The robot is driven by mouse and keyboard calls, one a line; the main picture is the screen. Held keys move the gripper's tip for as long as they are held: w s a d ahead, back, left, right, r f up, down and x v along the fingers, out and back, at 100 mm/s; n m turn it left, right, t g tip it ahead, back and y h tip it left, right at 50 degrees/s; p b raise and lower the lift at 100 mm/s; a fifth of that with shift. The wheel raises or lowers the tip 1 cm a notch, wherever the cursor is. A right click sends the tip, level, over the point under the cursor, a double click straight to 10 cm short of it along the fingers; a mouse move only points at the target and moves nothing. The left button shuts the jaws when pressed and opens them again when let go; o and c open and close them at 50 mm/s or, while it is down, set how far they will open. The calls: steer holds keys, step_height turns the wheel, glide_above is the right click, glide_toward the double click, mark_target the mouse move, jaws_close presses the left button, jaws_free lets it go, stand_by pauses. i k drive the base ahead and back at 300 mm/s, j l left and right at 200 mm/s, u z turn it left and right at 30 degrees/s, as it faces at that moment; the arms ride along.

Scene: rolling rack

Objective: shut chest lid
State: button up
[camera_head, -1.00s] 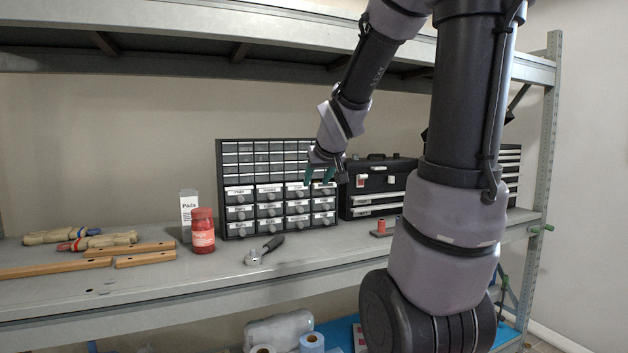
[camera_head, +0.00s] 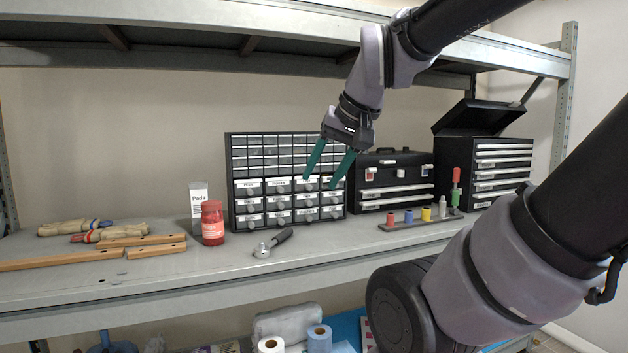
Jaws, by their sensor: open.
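The black tool chest (camera_head: 484,172) stands at the right end of the shelf, with several pale drawer fronts. Its black lid (camera_head: 484,117) is up, tilted open above the drawers. My gripper (camera_head: 318,184) is open and empty, its two green fingers pointing down in front of the small-drawer cabinet. It is well to the left of the chest and apart from it. Whether the fingertips touch the cabinet cannot be told.
The drawer cabinet (camera_head: 285,208) and a closed black toolbox (camera_head: 393,181) stand left of the chest. A rack of coloured sockets (camera_head: 420,220) with a red-and-green screwdriver (camera_head: 456,187) sits in front. The upper shelf (camera_head: 250,48) hangs above.

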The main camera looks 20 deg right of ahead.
mark_target(470, 116)
steer(key=z, duration=1.75)
steer(key=i+l, duration=0.15)
steer(key=i, duration=0.15)
steer(key=i+l, duration=0.15)
steer(key=i, duration=0.15)
